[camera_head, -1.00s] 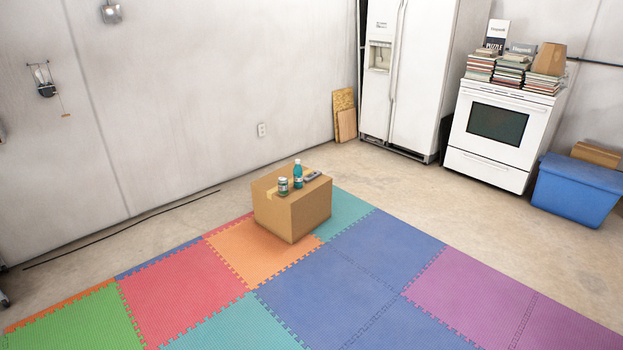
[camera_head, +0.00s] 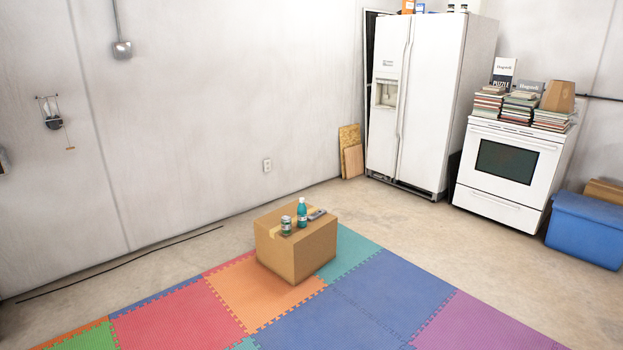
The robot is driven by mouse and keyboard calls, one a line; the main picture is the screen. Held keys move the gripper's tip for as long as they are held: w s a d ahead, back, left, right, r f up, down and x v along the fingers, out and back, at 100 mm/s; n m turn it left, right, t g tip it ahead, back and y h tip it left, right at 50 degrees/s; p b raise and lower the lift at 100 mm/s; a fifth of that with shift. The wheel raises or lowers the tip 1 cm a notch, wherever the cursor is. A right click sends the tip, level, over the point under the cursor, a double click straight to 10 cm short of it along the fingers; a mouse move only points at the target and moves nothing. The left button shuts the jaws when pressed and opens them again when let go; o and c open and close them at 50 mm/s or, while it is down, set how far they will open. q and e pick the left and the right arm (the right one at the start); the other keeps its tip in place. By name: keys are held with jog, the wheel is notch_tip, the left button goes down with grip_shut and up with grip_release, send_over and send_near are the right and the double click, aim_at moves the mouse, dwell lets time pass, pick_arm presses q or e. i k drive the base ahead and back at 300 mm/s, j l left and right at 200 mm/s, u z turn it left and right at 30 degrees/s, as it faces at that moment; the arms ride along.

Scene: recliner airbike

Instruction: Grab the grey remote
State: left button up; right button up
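The grey remote (camera_head: 317,215) lies on top of a closed cardboard box (camera_head: 290,258), near its far right edge. A teal bottle (camera_head: 302,213) stands upright on the box just left of the remote. A small jar (camera_head: 286,226) with a light lid stands left of the bottle. Neither of my grippers shows in the head view.
The box stands on a coloured foam mat (camera_head: 385,290), with open mat in front and to the right. A white fridge (camera_head: 430,110), a stove (camera_head: 508,170) stacked with books, and a blue bin (camera_head: 585,230) stand along the back right. Bare concrete floor lies between.

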aim_at(321, 213)
jog(key=i+l+z, duration=0.35)
jog(key=i, duration=0.6)
jog(key=i+z, duration=0.4)
jog(key=i, duration=0.55)
jog(key=i+l+u, duration=0.15)
jog(key=i+u, duration=0.25)
jog(key=i, duration=0.2)
jog(key=i+l+u, duration=0.4)
jog(key=i, duration=0.15)
jog(key=i+l+u, duration=0.4)
jog(key=i+j, duration=0.05)
jog(key=i, duration=0.1)
